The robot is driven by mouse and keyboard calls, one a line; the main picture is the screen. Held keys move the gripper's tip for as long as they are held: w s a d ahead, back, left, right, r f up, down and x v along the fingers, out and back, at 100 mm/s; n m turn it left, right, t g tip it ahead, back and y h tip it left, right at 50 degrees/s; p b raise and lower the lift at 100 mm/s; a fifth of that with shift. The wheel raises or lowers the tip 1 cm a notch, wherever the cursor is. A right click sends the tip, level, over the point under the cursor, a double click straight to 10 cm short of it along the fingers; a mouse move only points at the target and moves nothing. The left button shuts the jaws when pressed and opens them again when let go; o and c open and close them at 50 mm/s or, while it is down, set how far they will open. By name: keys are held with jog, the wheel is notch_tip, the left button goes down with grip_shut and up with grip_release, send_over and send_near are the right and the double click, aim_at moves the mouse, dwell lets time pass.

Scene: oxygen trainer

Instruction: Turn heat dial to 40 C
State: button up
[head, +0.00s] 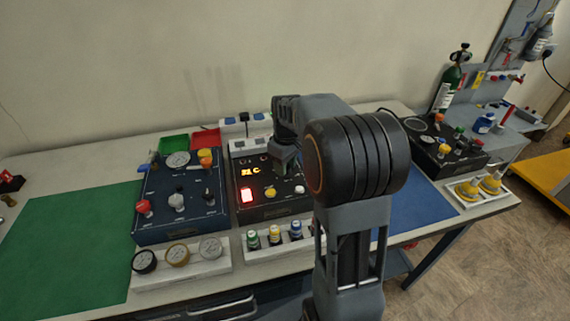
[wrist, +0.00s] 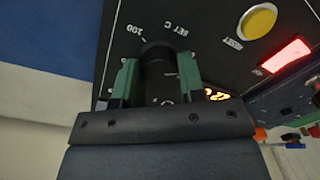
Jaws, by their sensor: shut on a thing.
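The heat dial is a black knob (wrist: 157,60) on a black panel, with the marks "100" and "SET C" beside it in the wrist view. My gripper (wrist: 159,72) has its two green-lined fingers on either side of the knob and is shut on it. The knob's pointer and the lower marks are hidden by the gripper. In the head view my gripper (head: 285,165) reaches down to the heater panel (head: 270,206), and the dial is hidden behind it. An orange display (head: 250,172) is lit; its digits are too small to read surely.
On the same panel are a lit red switch (head: 246,195) and a yellow RESET button (head: 270,192). A blue valve panel (head: 180,212) stands to the left. A rack of small bottles (head: 275,238) stands in front. The green mat (head: 70,240) is clear.

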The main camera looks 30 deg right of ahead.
aim_at(288, 167)
jog(key=m+p, duration=0.1)
jog(key=m, duration=0.4)
jog(key=shift+r, duration=0.1)
jog(key=m+p, duration=0.1)
jog(key=m, duration=0.4)
jog(key=shift+m+t, duration=0.3)
dwell(0.4)
jog(key=o, duration=0.9)
jog(key=shift+d, duration=0.1)
jog(key=r, duration=0.9)
jog(key=r+p, duration=0.1)
jog(key=r, duration=0.3)
jog(key=shift+s+d+r, duration=0.2)
jog(key=shift+d+r, duration=0.05)
jog(key=shift+r, duration=0.1)
jog(key=shift+s+f, duration=0.1)
